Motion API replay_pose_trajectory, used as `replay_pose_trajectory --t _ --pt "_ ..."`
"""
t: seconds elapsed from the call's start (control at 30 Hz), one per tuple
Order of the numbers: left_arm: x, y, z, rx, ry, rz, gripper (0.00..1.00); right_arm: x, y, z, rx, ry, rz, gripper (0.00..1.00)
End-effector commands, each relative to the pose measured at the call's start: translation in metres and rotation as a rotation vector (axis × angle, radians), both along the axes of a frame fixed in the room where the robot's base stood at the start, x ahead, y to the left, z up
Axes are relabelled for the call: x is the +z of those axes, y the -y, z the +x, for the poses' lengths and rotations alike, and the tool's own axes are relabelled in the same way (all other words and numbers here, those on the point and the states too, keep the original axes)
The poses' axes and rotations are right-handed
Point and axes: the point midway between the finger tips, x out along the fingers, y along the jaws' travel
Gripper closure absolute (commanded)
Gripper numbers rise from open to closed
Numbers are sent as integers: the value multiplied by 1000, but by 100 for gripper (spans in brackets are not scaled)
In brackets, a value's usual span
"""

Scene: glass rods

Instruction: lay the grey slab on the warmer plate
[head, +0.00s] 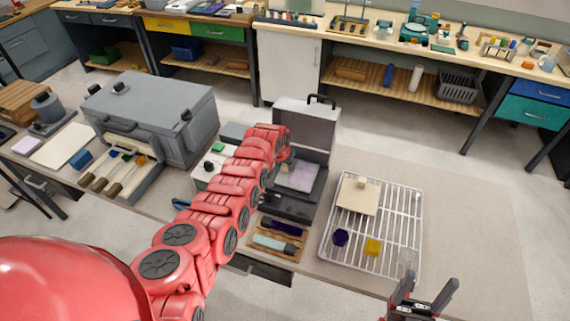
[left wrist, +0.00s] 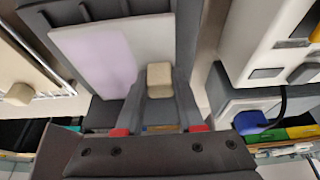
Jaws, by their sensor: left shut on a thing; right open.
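The pale grey slab (left wrist: 152,42) looks partly lavender in the left wrist view. In the head view the slab (head: 301,177) is over the dark base of an open case-like warmer (head: 290,207). My left gripper (left wrist: 160,82) is shut on a beige knob (left wrist: 159,72) that appears to belong to the slab. In the head view my red left arm hides this grip. I cannot tell whether the slab touches the warmer plate, which it largely covers. My right gripper (head: 420,300) is open and empty at the front edge of the table.
The warmer's grey lid (head: 305,127) stands open behind the slab. A wire rack (head: 398,225) to the right holds a beige slab (head: 357,198) and small coloured pieces. A wooden tray (head: 279,256) lies in front. A large grey box (head: 150,110) stands left.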

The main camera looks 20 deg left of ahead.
Motion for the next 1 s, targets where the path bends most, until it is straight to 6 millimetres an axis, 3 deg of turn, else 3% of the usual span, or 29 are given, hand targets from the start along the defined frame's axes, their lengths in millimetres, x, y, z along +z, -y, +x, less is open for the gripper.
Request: replay_pose_trajectory --t 0.23,0.27,0.43,1.0 --pt "-2 0 1 0 3 0 100 -4 0 0 0 0 0 28" --pt "-3 0 1 0 2 0 61 -4 0 0 0 0 0 28" --pt "-1 0 1 0 2 0 33 -3 0 0 0 0 0 28" --pt "10 2 0 -6 6 2 33 -5 0 0 0 0 0 28"
